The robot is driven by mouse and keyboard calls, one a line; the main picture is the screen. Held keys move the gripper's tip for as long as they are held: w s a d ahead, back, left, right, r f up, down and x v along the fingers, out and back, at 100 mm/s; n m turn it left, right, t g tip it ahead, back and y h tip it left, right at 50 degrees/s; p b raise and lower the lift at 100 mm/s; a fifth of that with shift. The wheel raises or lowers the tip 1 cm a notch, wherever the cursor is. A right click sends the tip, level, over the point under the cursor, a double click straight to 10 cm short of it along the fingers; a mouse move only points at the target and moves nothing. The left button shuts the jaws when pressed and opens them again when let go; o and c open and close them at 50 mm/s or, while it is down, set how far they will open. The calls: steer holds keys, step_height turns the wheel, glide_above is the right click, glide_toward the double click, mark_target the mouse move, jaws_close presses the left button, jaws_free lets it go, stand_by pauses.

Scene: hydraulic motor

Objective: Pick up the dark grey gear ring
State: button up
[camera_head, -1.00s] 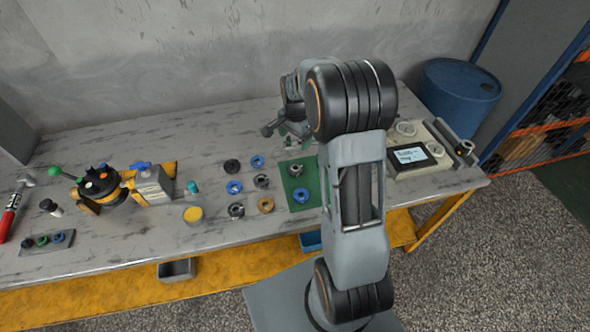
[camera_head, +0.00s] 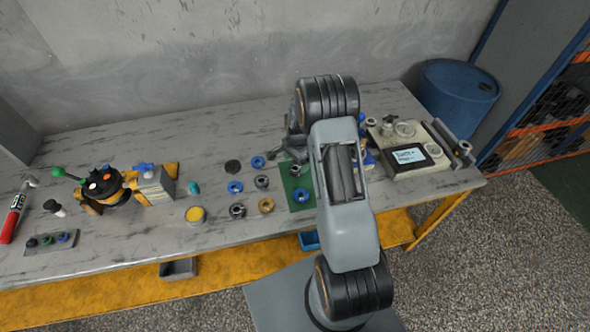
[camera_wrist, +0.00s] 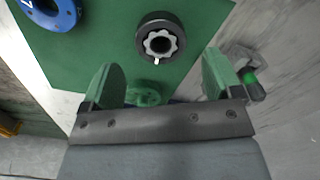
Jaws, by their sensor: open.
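A dark grey ring (camera_wrist: 147,26) with a paler toothed centre lies on the green mat (camera_wrist: 95,45) in the wrist view. In the head view a grey ring (camera_head: 296,170) shows on the same mat, close to the end of my arm. My gripper (camera_wrist: 160,80) is open, its two green fingers spread apart with no ring gripped. The dark grey ring is just beyond the fingertips, roughly centred between them. A green round part (camera_wrist: 146,94) shows between the fingers, partly hidden by the gripper body. My arm hides much of the gripper in the head view.
A blue ring (camera_wrist: 50,14) shares the mat. Left of it are blue, grey, black and orange rings (camera_head: 266,205). A yellow-topped round part (camera_head: 195,214) and a motor assembly (camera_head: 104,184) stand further left. A pale device with a screen (camera_head: 408,157) is right of my arm.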

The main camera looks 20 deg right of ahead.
mark_target(296, 165)
steer(key=shift+w+f+p, duration=0.1)
steer(key=shift+f+p, duration=0.45)
steer(key=shift+f, duration=1.55)
steer(key=shift+c, duration=0.4)
steer(key=c, duration=1.1)
steer(key=shift+r, duration=0.15)
steer(key=shift+r+b, duration=0.4)
steer(key=shift+r, duration=0.05)
steer(key=s+d+r+b, duration=0.1)
steer(key=s+r, duration=0.3)
steer(key=s+d+r+b, duration=0.1)
steer(key=s+r, duration=0.3)
steer(key=s, duration=0.1)
steer(key=s+d+r+b, duration=0.1)
steer(key=s+r+b, duration=0.1)
steer(key=s+r, duration=0.2)
steer(key=shift+s, duration=0.35)
steer(key=shift+r, duration=0.1)
